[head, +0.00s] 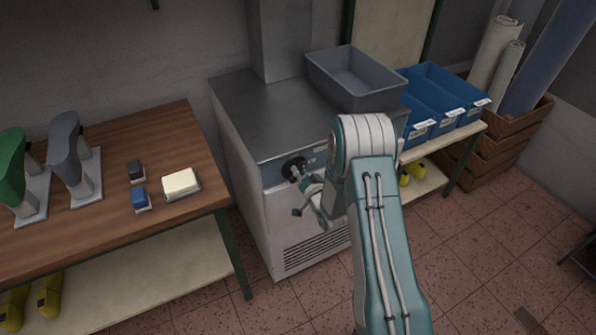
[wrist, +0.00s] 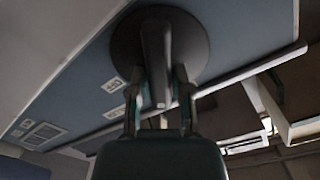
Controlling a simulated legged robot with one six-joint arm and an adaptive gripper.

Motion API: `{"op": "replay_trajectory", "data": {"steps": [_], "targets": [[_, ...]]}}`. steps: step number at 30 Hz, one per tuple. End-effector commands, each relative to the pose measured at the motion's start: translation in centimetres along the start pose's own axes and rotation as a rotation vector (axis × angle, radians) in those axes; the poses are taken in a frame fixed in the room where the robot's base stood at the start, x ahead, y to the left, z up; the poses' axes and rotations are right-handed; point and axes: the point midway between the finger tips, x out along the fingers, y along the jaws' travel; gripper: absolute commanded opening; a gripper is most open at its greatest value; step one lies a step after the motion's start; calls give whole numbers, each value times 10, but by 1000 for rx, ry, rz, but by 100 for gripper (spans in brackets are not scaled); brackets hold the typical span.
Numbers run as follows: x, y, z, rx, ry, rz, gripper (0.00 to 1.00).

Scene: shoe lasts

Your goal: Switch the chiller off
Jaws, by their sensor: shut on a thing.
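The chiller (head: 262,118) is a grey metal cabinet with a steel top, standing between the workbench and the blue bins. A round black rotary knob (head: 292,166) is on the upper front of it. In the wrist view the knob (wrist: 160,45) has a raised bar grip on a dark disc, on a blue-grey panel (wrist: 75,85) with small white labels. My gripper (head: 301,176) reaches the knob from the front. In the wrist view my gripper (wrist: 160,85) has its two fingers on either side of the bar, shut on it.
A grey tub (head: 355,80) sits on the chiller's top. The wooden workbench (head: 110,180) at the left holds shoe lasts, small blocks and a cream block (head: 181,183). Blue bins (head: 440,100) stand on a shelf at the right. The tiled floor in front is clear.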

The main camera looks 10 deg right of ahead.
Motion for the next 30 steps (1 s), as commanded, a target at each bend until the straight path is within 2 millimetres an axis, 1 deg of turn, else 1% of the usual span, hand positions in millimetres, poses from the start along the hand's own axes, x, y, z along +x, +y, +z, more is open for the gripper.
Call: {"op": "replay_trajectory", "data": {"steps": [21,30], "targets": [[1,7,0,669,5,3,0],[0,9,2,883,4,5,0]]}}
